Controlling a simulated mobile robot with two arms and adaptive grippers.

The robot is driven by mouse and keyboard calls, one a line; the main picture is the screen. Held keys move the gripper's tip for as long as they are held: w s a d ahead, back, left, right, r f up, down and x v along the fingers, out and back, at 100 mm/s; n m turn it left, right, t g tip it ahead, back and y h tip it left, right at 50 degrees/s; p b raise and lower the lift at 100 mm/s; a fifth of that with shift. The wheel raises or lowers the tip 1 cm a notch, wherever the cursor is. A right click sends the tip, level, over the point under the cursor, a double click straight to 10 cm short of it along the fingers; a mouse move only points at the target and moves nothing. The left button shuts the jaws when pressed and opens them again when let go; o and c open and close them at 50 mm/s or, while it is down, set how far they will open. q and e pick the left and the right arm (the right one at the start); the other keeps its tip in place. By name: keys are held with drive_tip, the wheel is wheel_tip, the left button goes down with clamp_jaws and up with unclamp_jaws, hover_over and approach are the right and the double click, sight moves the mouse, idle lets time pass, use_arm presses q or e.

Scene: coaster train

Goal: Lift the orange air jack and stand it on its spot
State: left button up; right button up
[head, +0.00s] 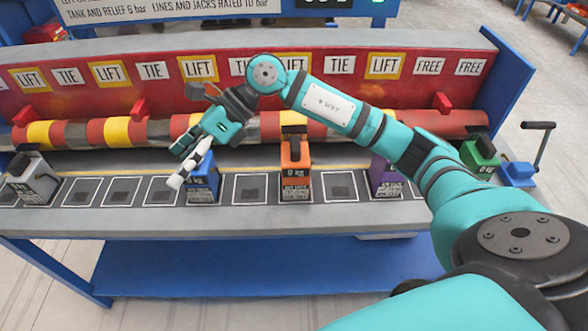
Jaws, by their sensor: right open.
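The orange air jack (296,180) stands upright in the row on the grey bench ledge, in front of the red-and-yellow striped roller. Its dark top is close under the roller. White-outlined square spots lie along the ledge, with an empty one left of the orange jack (250,189) and another to its right (340,188). My right gripper (181,166) is open and empty. It hangs left of the orange jack, above and in front of the blue jack (203,188), and partly hides it. I cannot tell whether it touches the blue jack. My left gripper is not in view.
A grey jack (34,186) stands at the far left. A purple jack (386,178) stands right of the orange one, partly behind my right arm. A green jack (480,158) and a blue crank box (518,174) are at the right end. Several spots on the left are empty.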

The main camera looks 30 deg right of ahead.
drive_tip(key=w+d+h, duration=0.3)
drive_tip(key=d+h, duration=0.3)
drive_tip(key=d, duration=0.7)
wheel_tip(320, 180, up, 2)
drive_tip(key=h, duration=0.5)
hover_over(294, 144)
wheel_tip(294, 144, down, 10)
drive_tip(key=shift+d+f+p, duration=0.1)
drive_tip(key=shift+f+p, duration=0.1)
drive_tip(key=shift+p, duration=0.6)
drive_tip(key=shift+f, duration=0.6)
drive_tip(key=shift+m, duration=0.3)
wheel_tip(294, 144, down, 4)
drive_tip(key=shift+d+f+p, duration=0.15)
drive_tip(key=shift+p, duration=0.9)
drive_tip(key=shift+w+f, duration=0.1)
drive_tip(key=shift+f, duration=0.35)
